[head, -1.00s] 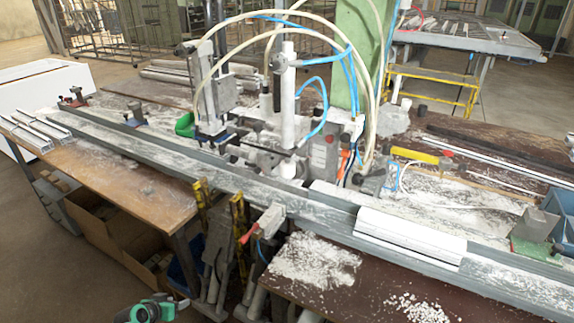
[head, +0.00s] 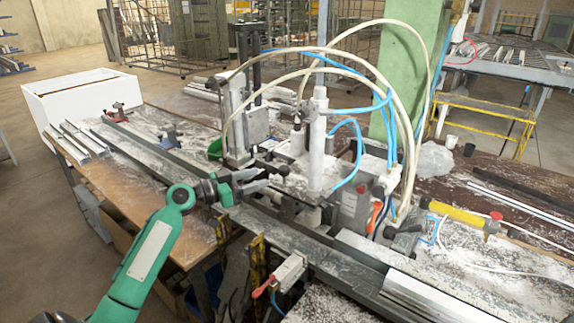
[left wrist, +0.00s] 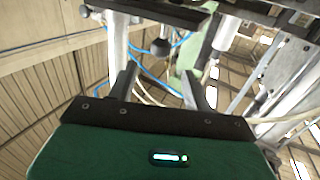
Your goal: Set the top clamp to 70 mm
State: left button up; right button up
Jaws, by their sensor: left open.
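The clamp station stands at the middle of the bench, with a grey upright unit (head: 240,110) and a white vertical cylinder (head: 317,150). I cannot tell for sure which part is the top clamp, and no millimetre scale can be read. My left gripper (head: 264,180) is open, just in front of the station and above the long grey rail (head: 290,238). In the left wrist view, a round black knob (left wrist: 160,46) shows beyond the open fingers, between them; the fingers do not visibly touch it. My right gripper is not in view.
White and blue hoses (head: 405,140) arch over the station beside a green column (head: 405,85). A red-handled lever clamp (head: 283,275) sits at the front edge. A white profile (head: 425,297) lies on the rail at right. Light profiles (head: 82,140) lie at far left.

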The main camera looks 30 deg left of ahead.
aim_at(284, 170)
pick_arm(q)
jog(key=p+x, duration=0.3)
jog(key=x, duration=0.6)
jog(key=shift+r+p, duration=0.1)
jog(key=shift+p, duration=0.3)
jog(key=shift+w+d, duration=0.15)
jog(key=shift+w, duration=0.25)
jog(key=shift+c, duration=0.2)
